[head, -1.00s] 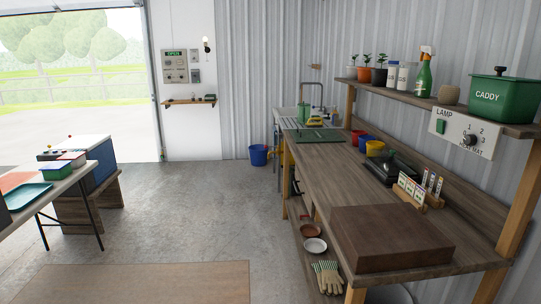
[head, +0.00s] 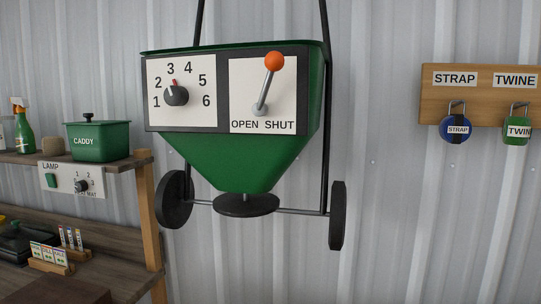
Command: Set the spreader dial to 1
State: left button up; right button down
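The green spreader (head: 235,160) hangs against the metal wall, in the middle of the head view. Its dial (head: 176,96) is a black round knob on a white plate numbered 1 to 6, on the left of the front panel. A red mark at the top of the knob points up, close to the 3. The 1 is at the lower left of the plate. To the right, a lever with an orange ball (head: 274,61) leans right, toward SHUT. Neither of my grippers is in view.
At left are a shelf (head: 140,157) with a green caddy (head: 98,141), a lamp and heat-mat panel (head: 60,180), and a workbench (head: 118,262) below. At right, strap (head: 456,128) and twine (head: 516,130) rolls hang from a wooden board (head: 490,95).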

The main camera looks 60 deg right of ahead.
aim_at(175, 96)
jog(key=z, duration=1.85)
